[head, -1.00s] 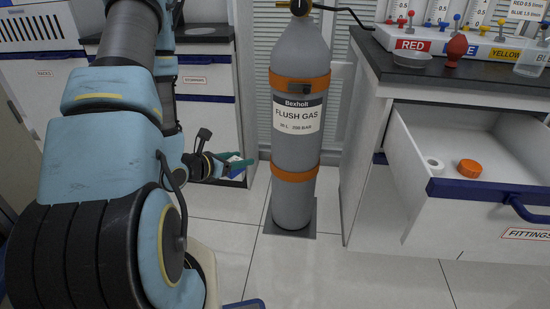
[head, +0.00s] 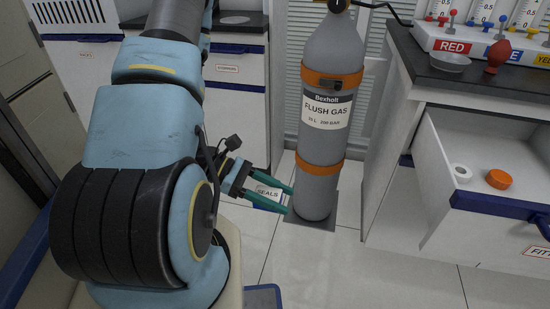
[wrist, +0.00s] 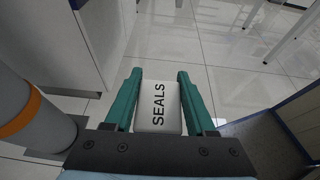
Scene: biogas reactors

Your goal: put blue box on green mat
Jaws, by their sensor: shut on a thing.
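A small box marked SEALS (head: 268,193) is between the green fingers of my gripper (head: 289,200). Its white labelled face shows, with a little blue below it in the head view. In the wrist view the box (wrist: 158,108) sits between the two fingers of my gripper (wrist: 159,76), which is shut on it. The box is held off the floor, left of the gas cylinder in the head view. No green mat is seen in either view.
A grey flush gas cylinder (head: 326,110) stands close right of my gripper; it shows at left in the wrist view (wrist: 25,115). An open drawer (head: 440,195) holds an orange cap (head: 499,179) and a white ring (head: 461,172). Tiled floor (head: 330,275) is clear in front.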

